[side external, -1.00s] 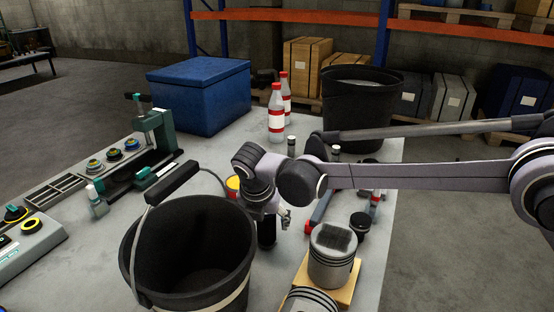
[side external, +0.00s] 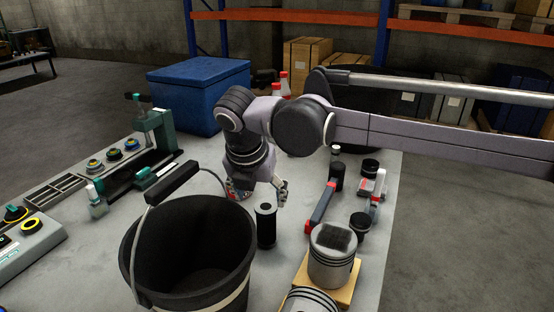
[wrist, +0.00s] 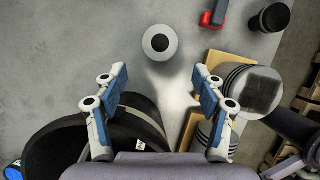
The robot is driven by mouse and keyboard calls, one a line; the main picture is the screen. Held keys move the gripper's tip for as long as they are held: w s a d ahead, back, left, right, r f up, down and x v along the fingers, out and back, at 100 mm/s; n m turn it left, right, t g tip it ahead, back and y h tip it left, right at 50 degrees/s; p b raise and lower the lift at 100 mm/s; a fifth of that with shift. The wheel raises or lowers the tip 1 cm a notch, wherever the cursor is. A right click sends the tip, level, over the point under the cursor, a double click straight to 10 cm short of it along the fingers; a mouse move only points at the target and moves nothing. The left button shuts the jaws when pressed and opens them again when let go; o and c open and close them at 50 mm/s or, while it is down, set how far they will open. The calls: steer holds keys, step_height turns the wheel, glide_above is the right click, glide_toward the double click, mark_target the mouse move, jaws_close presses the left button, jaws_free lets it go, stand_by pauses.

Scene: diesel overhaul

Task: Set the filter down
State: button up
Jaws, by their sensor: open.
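The filter, a black cylinder with a pale top and a dark centre hole (side external: 266,229), stands upright on the grey table just right of the black bucket (side external: 190,250). In the wrist view the filter (wrist: 160,43) shows from above, ahead of the fingertips, with nothing touching it. My gripper (wrist: 159,82) is open with nothing between its blue-padded fingers. In the side view my gripper (side external: 262,192) is above and behind the filter, apart from it.
A piston (side external: 332,262) stands on a wooden block right of the filter. A blue box (side external: 200,95) and a green-framed fixture (side external: 158,138) are farther back.

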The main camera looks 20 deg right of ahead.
steer(key=s+d+r+m+y, duration=0.1)
steer(key=s+d+r+m, duration=0.15)
steer(key=d+m, duration=0.55)
steer(key=s+d+r+m+y, duration=0.1)
steer(key=s+d+m, duration=0.35)
steer(key=d, duration=0.65)
steer(key=s+d+f+m+t, duration=0.1)
steer(key=s+d+f+m, duration=0.3)
steer(key=s+d+m, duration=0.3)
steer(key=s+d+f+m+t, duration=0.2)
steer(key=s+d+f+m, duration=0.2)
steer(key=m, duration=0.5)
steer(key=s+d, duration=0.2)
steer(key=shift+s+d+f+m+y, duration=0.3)
steer(key=shift+s+d+m, duration=0.05)
steer(key=shift+d, duration=0.05)
